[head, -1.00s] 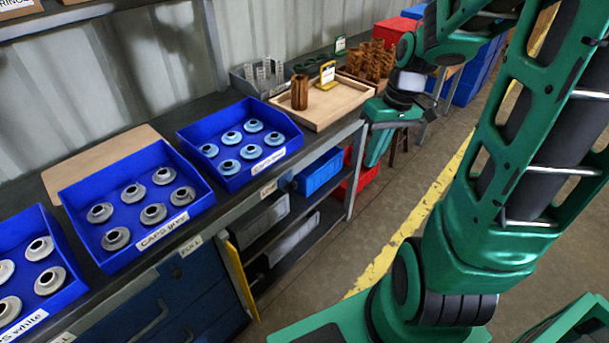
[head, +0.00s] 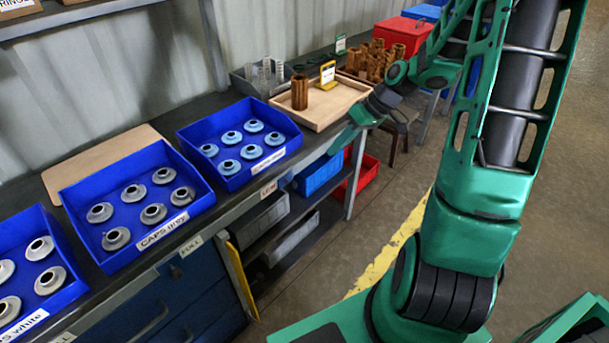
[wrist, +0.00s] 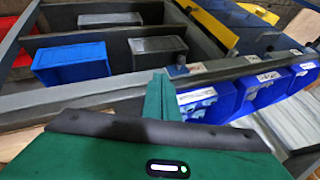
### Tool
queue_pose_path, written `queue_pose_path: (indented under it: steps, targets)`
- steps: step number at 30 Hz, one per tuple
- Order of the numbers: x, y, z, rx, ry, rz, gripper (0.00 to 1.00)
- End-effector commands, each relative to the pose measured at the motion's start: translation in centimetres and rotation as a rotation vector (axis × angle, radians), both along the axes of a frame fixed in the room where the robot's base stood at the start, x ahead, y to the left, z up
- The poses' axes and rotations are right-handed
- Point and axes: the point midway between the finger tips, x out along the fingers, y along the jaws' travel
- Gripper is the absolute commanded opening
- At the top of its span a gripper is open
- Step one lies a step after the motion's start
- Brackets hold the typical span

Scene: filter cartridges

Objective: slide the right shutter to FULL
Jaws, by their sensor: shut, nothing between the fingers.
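I cannot clearly make out the right shutter as a separate panel. A front rail (head: 232,213) carries a FULL label (head: 200,245) on the left and a LOW label (head: 268,188) on the right. A small grey-blue knob (head: 287,178) sits just right of LOW; it also shows in the wrist view (wrist: 178,70). My gripper (head: 347,141) is at the bench's right front corner, right of that knob. In the wrist view its green fingers (wrist: 158,97) are shut and empty, close to the rail and knob. Contact cannot be told.
A yellow panel (head: 242,280) stands under the rail, between the labels. Open shelves beneath hold grey bins, a blue bin (head: 318,174) and a red bin (head: 365,178). Blue cap trays (head: 215,188) and a wooden tray (head: 345,100) crowd the bench top.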

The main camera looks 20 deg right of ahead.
Motion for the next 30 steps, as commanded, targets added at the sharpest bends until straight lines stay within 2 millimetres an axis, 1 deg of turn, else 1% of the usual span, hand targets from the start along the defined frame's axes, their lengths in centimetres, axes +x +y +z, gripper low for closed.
queue_pose_path:
  steps: [5, 10, 14, 25, 30]
  targets:
    - [0.0, 0.0, -0.1, 0.000, 0.001, 0.000, 0.00]
    - [0.2, 0.7, -1.0, 0.002, 0.003, 0.002, 0.00]
    - [0.7, 1.7, -2.7, 0.002, 0.004, 0.002, 0.00]
    - [2.5, 5.1, -8.5, 0.002, 0.004, 0.002, 0.00]
    - [2.0, 7.3, -8.8, 0.000, 0.002, 0.002, 0.00]
